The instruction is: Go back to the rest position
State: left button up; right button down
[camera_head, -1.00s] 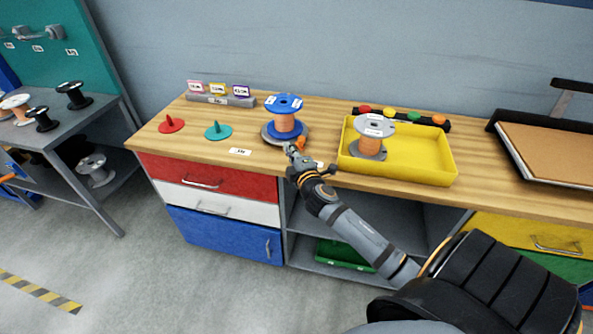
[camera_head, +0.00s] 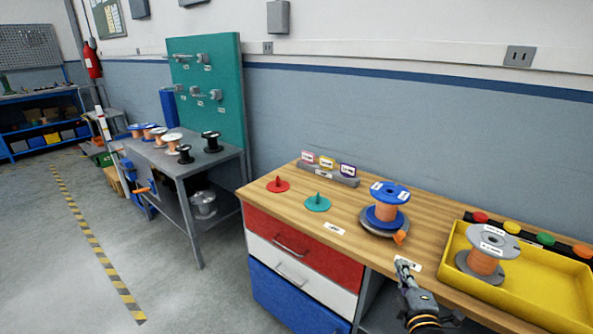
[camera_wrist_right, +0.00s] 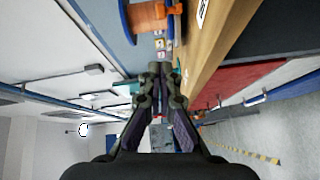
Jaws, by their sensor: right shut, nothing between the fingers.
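My right gripper (camera_head: 406,272) is at the front edge of the wooden workbench, low in the head view, below a blue spool of copper wire (camera_head: 387,205) on a grey round base. It is apart from the spool. In the right wrist view the gripper (camera_wrist_right: 158,72) has its fingers together with nothing between them. The blue spool also shows at the top of that view (camera_wrist_right: 148,15). A grey spool (camera_head: 487,252) stands in a yellow tray (camera_head: 545,290) to the right. My left gripper is not in view.
A red cone piece (camera_head: 278,185) and a teal one (camera_head: 317,204) sit on the bench. A card holder (camera_head: 330,174) stands behind them. A grey table (camera_head: 178,165) with several spools is further left, before a teal pegboard (camera_head: 207,90). Open floor lies in front.

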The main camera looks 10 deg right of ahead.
jog(key=s+d+f+m+g+h, duration=0.2)
jog(key=s+f+m+g, duration=0.2)
jog(key=f+m, duration=0.15)
jog(key=s+a+f+m+g+y, duration=0.65)
jog(key=s+a+f+g, duration=0.25)
jog(key=s+a+f, duration=0.3)
jog(key=s+d+f+g, duration=0.1)
jog(key=s+f, duration=0.2)
jog(key=f, duration=0.8)
jog(key=s+d+f, duration=0.1)
jog(key=s+f, duration=0.2)
jog(key=f, duration=0.7)
jog(key=s+f+g, duration=0.1)
jog(key=s+f, duration=0.2)
jog(key=f, duration=0.8)
jog(key=s+f, duration=0.8)
jog(key=s, duration=0.5)
notch_tip(320, 180, up, 12)
jog(key=p, duration=1.2)
jog(key=shift+s+d+m+g+h, duration=0.2)
jog(key=shift+d+m+g+h, duration=0.1)
jog(key=shift+d+h, duration=0.1)
